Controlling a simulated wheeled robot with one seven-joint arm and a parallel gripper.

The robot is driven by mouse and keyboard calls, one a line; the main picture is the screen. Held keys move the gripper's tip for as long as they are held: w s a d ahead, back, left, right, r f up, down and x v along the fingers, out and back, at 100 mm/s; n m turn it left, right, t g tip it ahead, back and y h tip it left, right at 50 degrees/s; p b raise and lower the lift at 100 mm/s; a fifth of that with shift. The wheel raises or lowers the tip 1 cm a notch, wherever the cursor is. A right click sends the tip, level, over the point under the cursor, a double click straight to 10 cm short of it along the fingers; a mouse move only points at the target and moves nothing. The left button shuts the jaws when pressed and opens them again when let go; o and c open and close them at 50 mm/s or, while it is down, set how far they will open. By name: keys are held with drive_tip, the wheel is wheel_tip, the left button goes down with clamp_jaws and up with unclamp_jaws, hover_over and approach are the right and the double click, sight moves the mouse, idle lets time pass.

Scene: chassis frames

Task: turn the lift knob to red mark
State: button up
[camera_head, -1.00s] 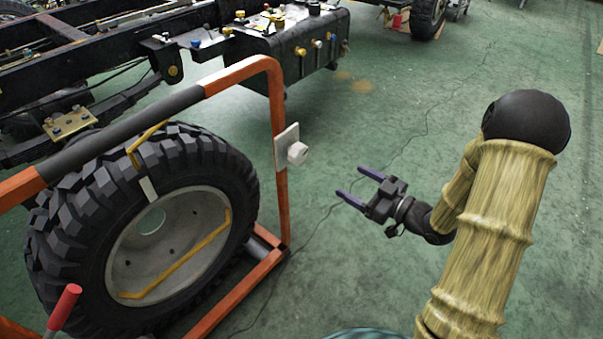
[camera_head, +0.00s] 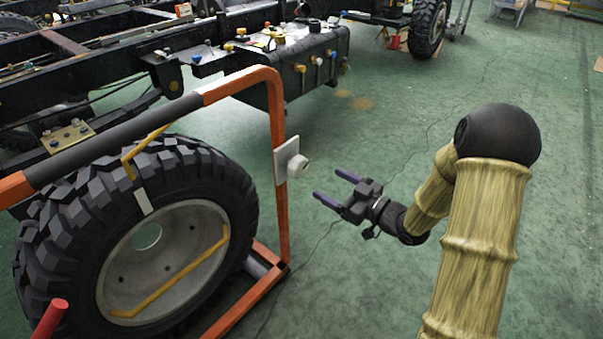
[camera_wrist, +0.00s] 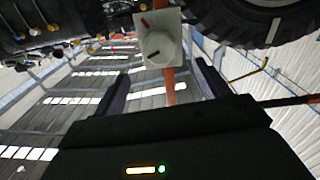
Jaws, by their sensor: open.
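The lift knob (camera_head: 298,166) is a pale round knob on a light square plate (camera_head: 285,153), fixed to the orange post of a tire frame. In the wrist view the knob (camera_wrist: 163,44) shows a dark pointer line toward its lower left. A small red mark (camera_wrist: 144,22) is on the plate's upper left, and the pointer is not lined up with it. My gripper (camera_head: 333,188) is open and empty, to the right of the knob and apart from it, fingers toward the post. In the wrist view the knob appears beyond and between the fingertips.
The orange frame (camera_head: 279,115) holds a large tire (camera_head: 60,240) with a yellow bar across its rim. A red-tipped handle (camera_head: 50,318) is at lower left. A black truck chassis (camera_head: 240,60) stands behind.

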sight(303, 169)
drive_tip(key=b+x, duration=0.3)
drive_tip(key=x, duration=0.6)
drive_tip(key=shift+w+a+f, duration=0.1)
drive_tip(key=shift+a, duration=0.2)
drive_tip(key=shift+w+a, duration=0.25)
drive_tip(key=shift+w+d, duration=0.1)
drive_tip(key=shift+w, duration=0.05)
drive_tip(key=c, duration=0.9)
drive_tip(key=shift+c, duration=0.4)
drive_tip(key=shift+r, duration=0.2)
